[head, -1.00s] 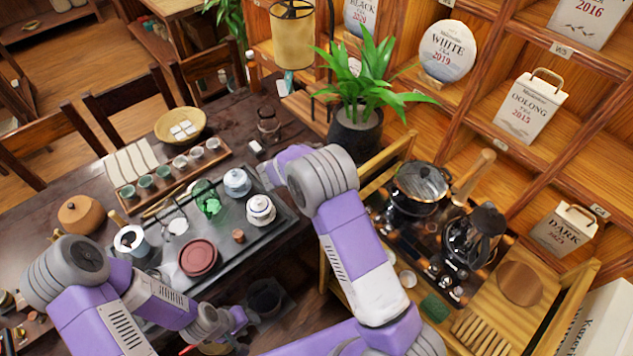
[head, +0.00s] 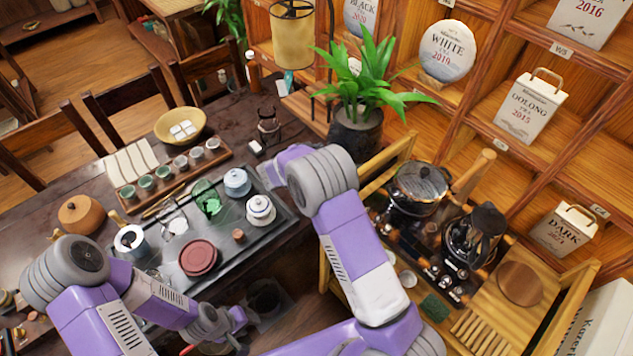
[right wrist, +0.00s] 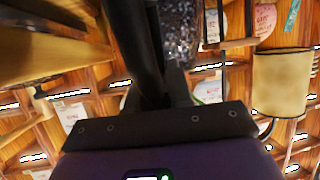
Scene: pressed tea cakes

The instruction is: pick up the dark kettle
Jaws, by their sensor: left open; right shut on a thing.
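My left gripper (head: 238,318) is open and empty near the front edge of the tea table. A black lidded pot (head: 418,190) and a dark glass vessel (head: 470,240) stand on the side cart.
The dark tea table (head: 50,212) holds a tray with a red-brown dish (head: 199,257), white pots and several cups. A potted plant (head: 355,130) stands behind my right arm. Wooden shelves with tea bags and cakes rise at the right. The cart (head: 545,318) has a wooden rail.

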